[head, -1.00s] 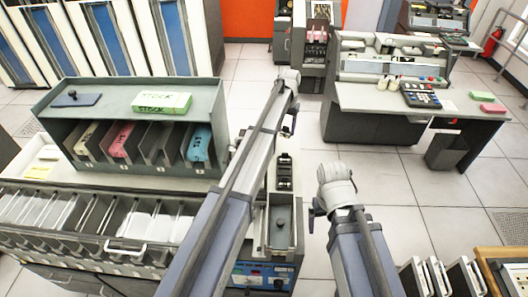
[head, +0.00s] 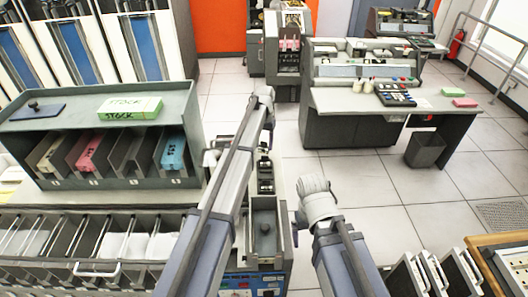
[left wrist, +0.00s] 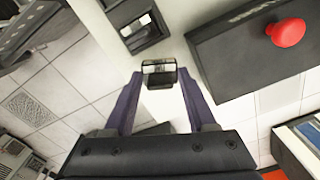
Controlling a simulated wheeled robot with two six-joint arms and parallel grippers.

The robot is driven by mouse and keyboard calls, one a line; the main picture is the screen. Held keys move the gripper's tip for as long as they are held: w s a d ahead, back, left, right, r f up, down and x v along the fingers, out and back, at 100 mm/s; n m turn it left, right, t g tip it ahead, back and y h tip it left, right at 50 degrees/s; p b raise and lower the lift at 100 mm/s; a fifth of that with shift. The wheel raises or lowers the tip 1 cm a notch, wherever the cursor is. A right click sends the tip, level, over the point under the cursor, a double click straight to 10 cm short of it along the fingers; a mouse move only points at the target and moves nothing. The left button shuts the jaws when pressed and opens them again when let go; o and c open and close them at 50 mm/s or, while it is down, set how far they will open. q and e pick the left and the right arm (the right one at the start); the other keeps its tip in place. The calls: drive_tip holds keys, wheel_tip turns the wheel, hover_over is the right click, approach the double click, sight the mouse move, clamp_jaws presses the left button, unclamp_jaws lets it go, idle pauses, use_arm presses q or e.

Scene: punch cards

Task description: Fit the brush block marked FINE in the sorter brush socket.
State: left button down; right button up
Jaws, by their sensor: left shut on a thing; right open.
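My left gripper (left wrist: 159,80) is shut on a small black block (left wrist: 159,68) with a pale face, held between its purple fingertips. Any marking on the block is too small to read. In the head view the left gripper (head: 269,121) is at the arm's far end, beyond the grey machine (head: 240,262); the block cannot be made out there. Dark fittings (head: 265,176) sit in a row on that machine. In the left wrist view a black slotted fitting (left wrist: 141,29) lies ahead of the held block, apart from it. My right gripper (head: 298,217) is open and empty, right of the machine.
A grey card rack (head: 60,130) with a green STOCK box (head: 130,107) stands at the left, behind a wide card tray (head: 90,270). A grey desk (head: 340,100) stands at the back right. A dark box with a red knob (left wrist: 288,32) is near the left gripper. Open floor lies right.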

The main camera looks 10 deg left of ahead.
sight(264, 147)
use_arm(q)
drive_tip(key=shift+f+b, duration=1.1)
drive_tip(key=shift+f, duration=0.45)
drive_tip(key=shift+f, duration=0.25)
drive_tip(key=c, duration=0.5)
unclamp_jaws()
drive_tip(key=shift+r, duration=0.1)
drive_tip(key=shift+r, duration=0.15)
